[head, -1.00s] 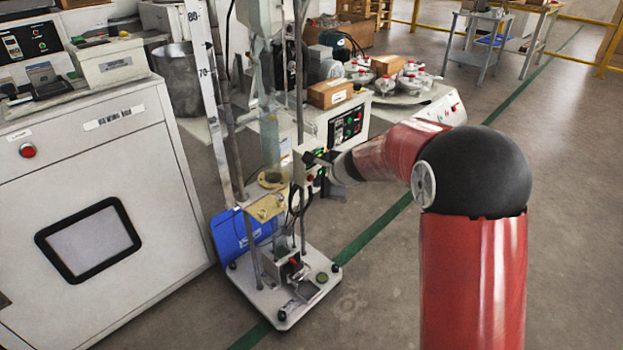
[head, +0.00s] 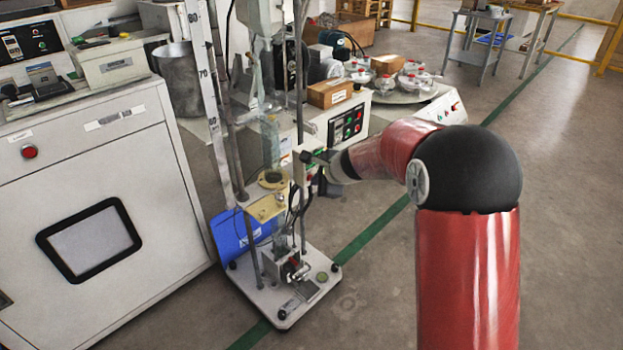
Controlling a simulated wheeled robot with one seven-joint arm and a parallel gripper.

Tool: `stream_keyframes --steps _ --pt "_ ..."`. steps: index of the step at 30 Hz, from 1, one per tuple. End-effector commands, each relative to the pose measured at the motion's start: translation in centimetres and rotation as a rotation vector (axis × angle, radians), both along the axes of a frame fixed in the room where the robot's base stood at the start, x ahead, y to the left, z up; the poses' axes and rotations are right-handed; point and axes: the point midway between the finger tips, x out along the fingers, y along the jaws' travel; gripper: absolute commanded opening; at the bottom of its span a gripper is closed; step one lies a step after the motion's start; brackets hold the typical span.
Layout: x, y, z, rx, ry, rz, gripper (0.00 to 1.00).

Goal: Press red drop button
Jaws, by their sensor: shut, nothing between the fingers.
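The drop tester (head: 278,208) stands in the middle of the head view, a tall frame with rods, a scale, a clear tube and a white base. A small control box (head: 311,177) with a green patch sits on its right post. The red drop button cannot be made out clearly now; it is tiny and close to my gripper. My gripper (head: 308,158) is dark and small, shut and empty, pointing left at the upper part of the control box. Whether it touches the box I cannot tell.
A large white cabinet (head: 105,180) with another red button (head: 29,151) stands at the left. A bench machine with a cardboard box (head: 330,93) is behind. The floor at the right is open.

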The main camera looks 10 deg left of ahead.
Motion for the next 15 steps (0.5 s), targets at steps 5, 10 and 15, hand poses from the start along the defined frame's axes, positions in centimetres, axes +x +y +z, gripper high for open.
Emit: stream_keyframes --steps 5,10,15 --pt "0.0 0.0 0.0 0.000 0.000 0.001 0.00" --pt "-0.4 -0.4 -0.1 0.001 0.000 0.001 0.00" --pt "-0.9 -1.1 -0.1 0.001 -0.001 0.000 0.00"
